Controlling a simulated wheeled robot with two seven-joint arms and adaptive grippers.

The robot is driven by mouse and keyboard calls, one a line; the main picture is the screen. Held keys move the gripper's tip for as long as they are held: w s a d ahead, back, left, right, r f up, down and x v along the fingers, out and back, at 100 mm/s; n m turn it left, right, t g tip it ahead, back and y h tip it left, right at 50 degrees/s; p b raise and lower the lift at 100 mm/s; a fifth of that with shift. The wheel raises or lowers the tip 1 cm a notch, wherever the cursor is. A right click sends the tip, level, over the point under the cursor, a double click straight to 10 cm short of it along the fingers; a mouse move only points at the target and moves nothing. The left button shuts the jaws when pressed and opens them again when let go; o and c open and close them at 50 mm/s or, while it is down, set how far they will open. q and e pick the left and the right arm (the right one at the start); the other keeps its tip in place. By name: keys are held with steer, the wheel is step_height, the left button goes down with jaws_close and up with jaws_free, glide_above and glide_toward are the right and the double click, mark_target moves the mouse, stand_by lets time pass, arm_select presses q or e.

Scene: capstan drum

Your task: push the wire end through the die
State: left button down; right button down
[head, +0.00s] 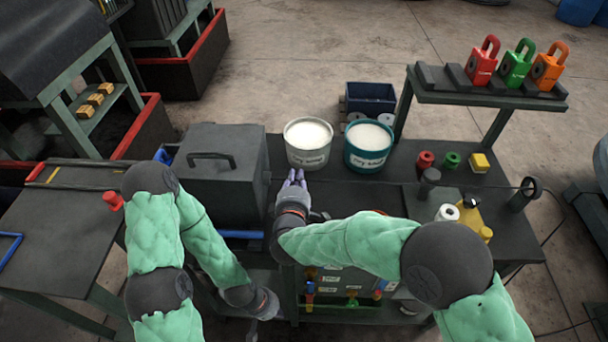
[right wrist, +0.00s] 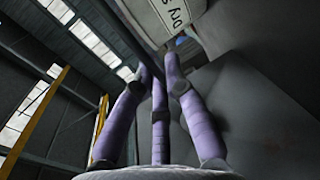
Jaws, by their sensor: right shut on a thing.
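My right gripper (head: 293,180) has purple fingers and stands beside the right wall of a dark lidded box (head: 225,180), just in front of a white tub. In the right wrist view its fingers (right wrist: 155,72) close toward each other, pointing at the tub's label and a grey wall. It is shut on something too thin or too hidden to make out. I cannot pick out the wire end or the die in either view. My left gripper (head: 263,304) hangs low at the front of the bench, below the box, its fingers unclear.
The white tub (head: 308,150) and a teal tub (head: 367,155) of pale powder stand close behind my right gripper. Red, green and orange padlocks (head: 517,66) sit on a raised shelf. A yellow bottle (head: 470,215) and a white roll (head: 446,213) stand on the bench's right.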

steer(key=shift+a, duration=0.1)
steer(key=c, duration=1.3)
jaws_free()
steer(key=s, duration=0.4)
steer(key=s+r, duration=0.1)
steer(key=s, duration=0.3)
steer(key=s+r, duration=0.1)
steer(key=s, duration=0.2)
steer(key=shift+s+r, duration=0.15)
steer(key=shift+s, duration=0.25)
